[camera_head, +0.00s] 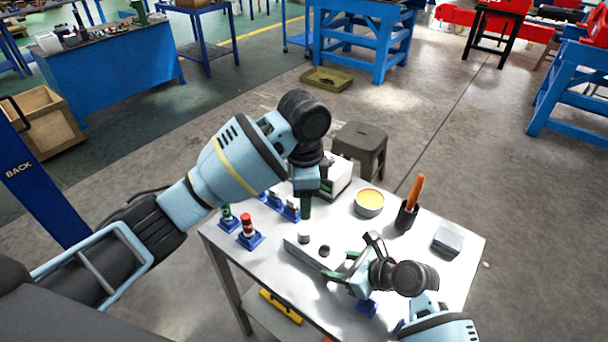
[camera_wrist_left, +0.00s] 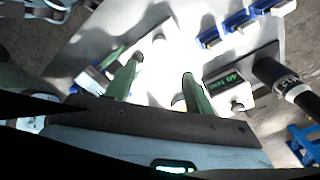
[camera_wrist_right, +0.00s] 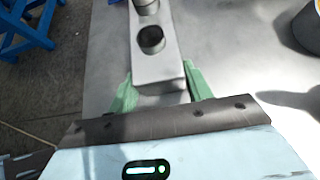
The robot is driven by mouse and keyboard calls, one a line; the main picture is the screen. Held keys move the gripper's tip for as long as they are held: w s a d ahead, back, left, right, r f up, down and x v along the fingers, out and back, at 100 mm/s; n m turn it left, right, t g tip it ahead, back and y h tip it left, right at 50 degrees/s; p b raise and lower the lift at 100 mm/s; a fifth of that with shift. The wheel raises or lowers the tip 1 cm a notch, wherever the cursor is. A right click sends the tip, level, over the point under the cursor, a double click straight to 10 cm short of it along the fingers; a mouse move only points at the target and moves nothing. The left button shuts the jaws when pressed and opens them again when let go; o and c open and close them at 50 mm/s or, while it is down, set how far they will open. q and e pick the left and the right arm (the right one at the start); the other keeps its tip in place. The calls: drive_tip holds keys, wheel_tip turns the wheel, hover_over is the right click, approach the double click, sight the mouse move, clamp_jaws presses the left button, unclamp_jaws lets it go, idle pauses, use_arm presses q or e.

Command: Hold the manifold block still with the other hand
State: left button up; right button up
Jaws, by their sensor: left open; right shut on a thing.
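The manifold block (camera_head: 298,251) is a pale grey bar lying on the table, with round ports on its top face. My right gripper (camera_head: 341,266) is shut on its near right end. In the right wrist view the block (camera_wrist_right: 158,66) sits between the two green fingers (camera_wrist_right: 160,84), and two dark-topped ports show on it. My left gripper (camera_head: 306,206) points down above the table, behind the block and apart from it. In the left wrist view its green fingers (camera_wrist_left: 161,72) are spread with nothing clearly held between them.
Blue stands with a red fitting (camera_head: 247,224) and a green fitting (camera_head: 227,212) stand at the left. A white instrument box (camera_head: 338,181), a yellow-filled bowl (camera_head: 370,202), a black cup (camera_head: 406,216) with an orange handle and a grey box (camera_head: 448,240) stand behind and right.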

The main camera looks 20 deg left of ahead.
use_arm(q)
wheel_tip(320, 180, up, 7)
drive_tip(key=shift+f, duration=0.2)
use_arm(e)
drive_tip(key=o, duration=1.2)
drive_tip(key=shift+d, duration=0.1)
drive_tip(key=v, duration=1.2)
drive_tip(key=shift+s, duration=0.15)
